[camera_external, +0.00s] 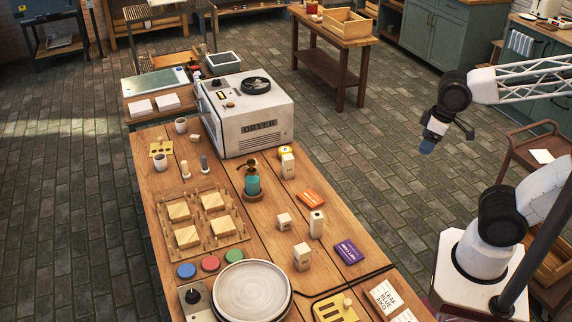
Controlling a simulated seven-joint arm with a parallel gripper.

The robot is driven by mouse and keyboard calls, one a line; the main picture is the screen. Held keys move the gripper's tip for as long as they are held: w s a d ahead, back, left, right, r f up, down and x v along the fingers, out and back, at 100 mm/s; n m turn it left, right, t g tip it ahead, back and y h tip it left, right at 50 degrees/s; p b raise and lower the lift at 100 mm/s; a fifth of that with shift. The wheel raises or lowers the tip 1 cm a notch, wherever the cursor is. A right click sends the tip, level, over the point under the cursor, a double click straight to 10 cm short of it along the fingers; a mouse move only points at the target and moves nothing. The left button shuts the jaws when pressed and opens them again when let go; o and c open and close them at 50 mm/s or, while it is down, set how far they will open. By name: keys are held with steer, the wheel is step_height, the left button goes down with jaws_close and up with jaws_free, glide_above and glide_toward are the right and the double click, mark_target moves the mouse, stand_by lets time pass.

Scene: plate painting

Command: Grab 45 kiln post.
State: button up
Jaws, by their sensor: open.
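Several pale block-shaped posts, which look like the kiln posts, stand on the right half of the wooden worktable. A tall post (316,223) stands right of a short post (284,221). Another post (302,257) is nearer the front, and one more post (288,165) stands by the dryer. Any markings on them are too small to read, so I cannot tell which is the 45. My gripper (441,136) is open and high at the right, beyond the table's right edge and apart from all the posts. I see nothing held in it.

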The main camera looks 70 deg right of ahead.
steer(key=w+v, duration=0.1)
steer(key=v, duration=0.4)
steer(key=w+a+r+m+t+y, duration=0.1)
steer(key=w+a+m+y, duration=0.4)
steer(key=w, duration=0.3)
steer(key=w+a+m+t+y, duration=0.1)
steer(key=w+a+m+y, duration=0.1)
steer(key=w+a+m, duration=0.4)
steer(key=w+d+f+m+t+y, duration=0.1)
steer(key=w+m+t, duration=0.2)
steer(key=w+m, duration=0.6)
steer(key=w+d+m+t+y, duration=0.1)
steer(key=w+m+t+y, duration=0.1)
steer(key=w+m, duration=0.75)
steer(key=f, duration=1.2)
steer(key=w+f+n, duration=0.1)
steer(key=f, duration=1)
steer(key=w+f+n, duration=0.1)
steer(key=f, duration=1.1)
steer(key=shift+f+n, duration=0.25)
steer(key=shift+f, duration=0.1)
steer(key=shift+w+a, duration=0.1)
